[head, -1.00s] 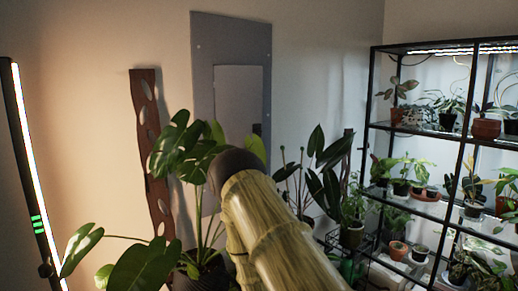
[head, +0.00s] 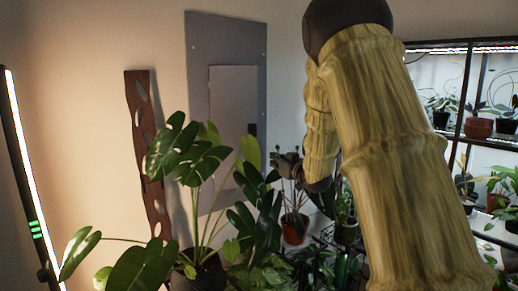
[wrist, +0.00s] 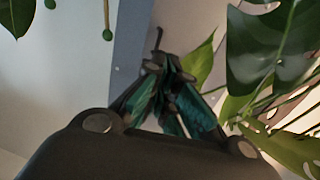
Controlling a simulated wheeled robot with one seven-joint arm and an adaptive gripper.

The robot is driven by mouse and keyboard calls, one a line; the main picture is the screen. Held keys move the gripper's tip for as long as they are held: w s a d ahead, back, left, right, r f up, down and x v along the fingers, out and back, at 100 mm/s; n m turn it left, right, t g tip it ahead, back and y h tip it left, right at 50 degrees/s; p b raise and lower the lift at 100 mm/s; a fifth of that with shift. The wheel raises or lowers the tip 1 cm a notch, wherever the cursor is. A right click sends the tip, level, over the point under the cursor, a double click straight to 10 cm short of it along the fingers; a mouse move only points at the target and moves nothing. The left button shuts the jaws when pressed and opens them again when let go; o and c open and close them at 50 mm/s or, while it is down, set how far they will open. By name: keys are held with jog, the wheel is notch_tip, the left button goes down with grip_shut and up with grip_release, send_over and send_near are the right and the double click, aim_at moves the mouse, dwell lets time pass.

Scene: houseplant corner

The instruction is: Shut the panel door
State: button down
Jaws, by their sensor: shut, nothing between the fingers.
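The grey panel (head: 198,110) is on the wall, left of centre in the head view. Its paler rectangular door (head: 232,100) has a dark latch spot at its right edge and looks nearly flush; I cannot tell whether it is slightly ajar. Leaves cover the panel's lower part. My gripper (head: 284,161) is right of the panel, among the plants and partly hard to make out. In the wrist view, my gripper (wrist: 160,66) has its dark and teal fingers together and empty. A blue-grey strip, likely the panel, shows behind them.
A large potted monstera (head: 190,160) stands in front of the panel's lower part. A potted plant (head: 295,228) stands below my gripper. A dark wooden plank (head: 146,150) leans left, beside a light tube (head: 28,165). A black plant shelf (head: 455,130) is at right.

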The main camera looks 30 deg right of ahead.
jog(key=w+d+r+p, duration=0.1)
jog(key=w+p, duration=0.4)
jog(key=w, duration=0.9)
jog(key=shift+d+p, duration=0.3)
